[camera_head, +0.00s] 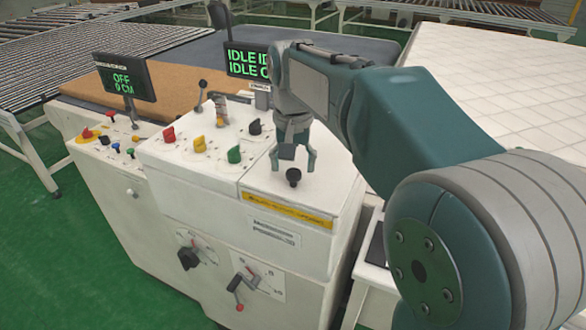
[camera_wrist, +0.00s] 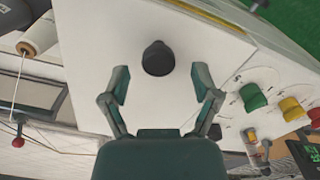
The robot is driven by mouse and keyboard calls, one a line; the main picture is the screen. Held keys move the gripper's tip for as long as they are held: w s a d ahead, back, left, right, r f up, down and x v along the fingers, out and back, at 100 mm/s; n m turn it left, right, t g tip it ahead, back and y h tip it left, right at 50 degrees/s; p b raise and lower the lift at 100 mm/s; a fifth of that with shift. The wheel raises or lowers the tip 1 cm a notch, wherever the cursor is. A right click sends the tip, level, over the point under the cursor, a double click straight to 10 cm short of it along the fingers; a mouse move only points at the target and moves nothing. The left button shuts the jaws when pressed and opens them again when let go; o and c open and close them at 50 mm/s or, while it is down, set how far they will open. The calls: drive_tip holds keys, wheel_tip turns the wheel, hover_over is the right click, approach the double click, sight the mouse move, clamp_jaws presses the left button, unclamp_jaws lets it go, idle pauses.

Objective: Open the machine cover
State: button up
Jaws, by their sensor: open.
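The machine cover (camera_head: 322,196) is a white panel on the right end of the machine's top, and it lies flat and closed. A black round knob (camera_head: 293,176) stands on it. My gripper (camera_head: 294,158) is open and points down just above the knob. In the wrist view, the cover (camera_wrist: 200,45) fills the middle. The knob (camera_wrist: 158,58) there sits between and slightly beyond my spread fingertips (camera_wrist: 160,80), with a gap on both sides. I see no contact between fingers and knob.
Red, yellow, green and black control knobs (camera_head: 234,154) stand left of the cover. A lever (camera_head: 202,88) and two screens (camera_head: 125,77) (camera_head: 247,61) rise behind. Roller conveyors (camera_head: 190,40) lie behind.

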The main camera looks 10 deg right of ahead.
drive_tip(key=shift+f, duration=0.7)
